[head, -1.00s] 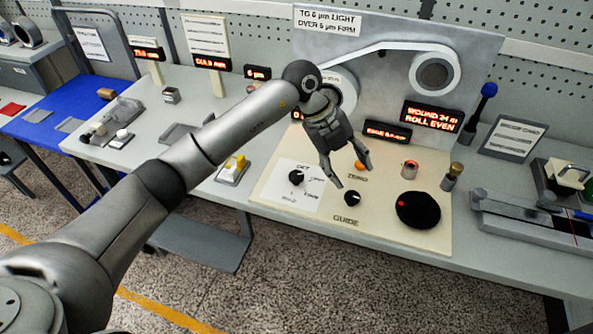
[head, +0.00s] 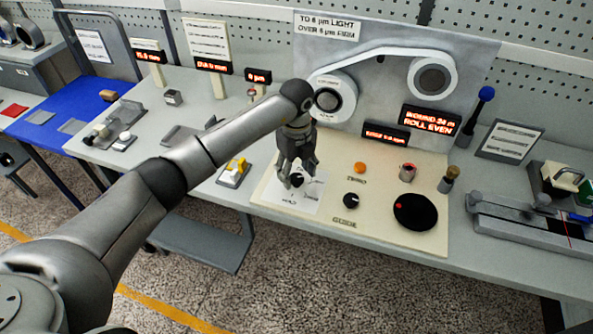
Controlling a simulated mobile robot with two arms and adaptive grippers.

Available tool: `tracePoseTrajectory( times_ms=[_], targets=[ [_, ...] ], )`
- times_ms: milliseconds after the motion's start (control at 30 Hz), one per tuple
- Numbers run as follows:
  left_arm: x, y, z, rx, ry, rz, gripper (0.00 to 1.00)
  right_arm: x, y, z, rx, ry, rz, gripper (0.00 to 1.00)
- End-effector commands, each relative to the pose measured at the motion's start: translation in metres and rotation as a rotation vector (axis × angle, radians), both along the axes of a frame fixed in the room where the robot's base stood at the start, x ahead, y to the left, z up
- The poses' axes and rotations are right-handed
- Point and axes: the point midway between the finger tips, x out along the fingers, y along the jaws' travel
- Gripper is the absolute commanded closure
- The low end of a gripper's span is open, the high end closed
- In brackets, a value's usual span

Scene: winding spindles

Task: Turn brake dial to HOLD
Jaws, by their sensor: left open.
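The brake dial (head: 297,181) is a small black knob on a white label card (head: 310,200) at the left of the cream panel. The card's lettering is too small to read, so the dial's setting cannot be told. My left gripper (head: 292,181) points down over the dial, with its open fingers at or around it. Whether they touch the dial cannot be told. My right gripper is not in view.
Winding rolls (head: 432,78) are behind.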

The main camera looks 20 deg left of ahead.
Motion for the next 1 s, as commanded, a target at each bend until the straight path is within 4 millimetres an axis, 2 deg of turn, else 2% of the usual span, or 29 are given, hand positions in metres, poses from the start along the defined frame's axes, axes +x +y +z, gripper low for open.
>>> tracePoseTrajectory(
  times_ms=[133, 433, 800, 1000],
  targets=[
    [-0.0001, -0.0002, -0.0105, 0.0, 0.0, 0.0, 0.43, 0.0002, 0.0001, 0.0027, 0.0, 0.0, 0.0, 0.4],
    [-0.0001, -0.0003, -0.0131, 0.0, 0.0, -0.001, 0.43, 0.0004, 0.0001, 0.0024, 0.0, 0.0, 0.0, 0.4],
    [0.0, -0.0004, -0.0127, -0.001, -0.001, -0.001, 0.9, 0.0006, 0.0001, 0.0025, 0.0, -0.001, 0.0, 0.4],
    [0.0001, -0.0001, -0.0129, -0.001, -0.001, -0.014, 0.9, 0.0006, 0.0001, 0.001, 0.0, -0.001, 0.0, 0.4]
  ],
)
